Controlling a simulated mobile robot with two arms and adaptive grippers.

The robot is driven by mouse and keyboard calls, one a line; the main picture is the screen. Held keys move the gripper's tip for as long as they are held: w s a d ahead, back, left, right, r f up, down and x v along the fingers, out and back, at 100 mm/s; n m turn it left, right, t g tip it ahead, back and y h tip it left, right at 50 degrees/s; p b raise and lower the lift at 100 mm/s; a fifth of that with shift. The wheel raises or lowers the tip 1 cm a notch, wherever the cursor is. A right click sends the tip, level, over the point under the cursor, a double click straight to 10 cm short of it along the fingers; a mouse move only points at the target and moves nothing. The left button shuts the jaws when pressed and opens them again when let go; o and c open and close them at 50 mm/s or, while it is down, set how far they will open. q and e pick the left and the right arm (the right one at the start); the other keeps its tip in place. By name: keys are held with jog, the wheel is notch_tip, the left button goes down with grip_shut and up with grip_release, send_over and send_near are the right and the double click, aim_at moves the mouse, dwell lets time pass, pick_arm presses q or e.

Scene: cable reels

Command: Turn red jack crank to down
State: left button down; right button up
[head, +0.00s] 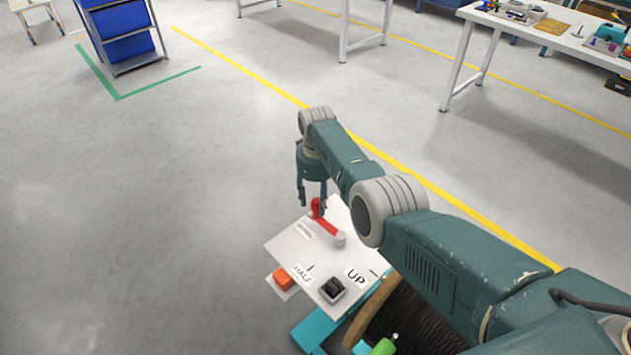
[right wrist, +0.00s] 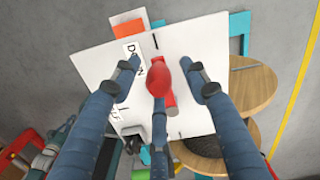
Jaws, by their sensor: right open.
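The red jack crank (head: 329,224) is mounted on a white panel (head: 283,246) with the labels DOWN (head: 305,231), HALF (head: 302,273) and UP (head: 356,276). Its arm runs from a grey hub (head: 340,240) toward the panel's far edge, beside the DOWN label. My right gripper (head: 312,208) is open above the crank's handle end. In the right wrist view, the red knob (right wrist: 161,77) sits between the spread blue fingers of my right gripper (right wrist: 159,63). I cannot tell whether any finger touches it. My left gripper is not in view.
The panel also carries a black switch (head: 332,290). An orange block (head: 284,278) is beside its left edge. Round wooden reel discs (right wrist: 240,85) are close by the panel. A white table (head: 556,40) with small items stands at back right.

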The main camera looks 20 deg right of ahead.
notch_tip(320, 180, up, 11)
dwell(0.3)
dwell(0.4)
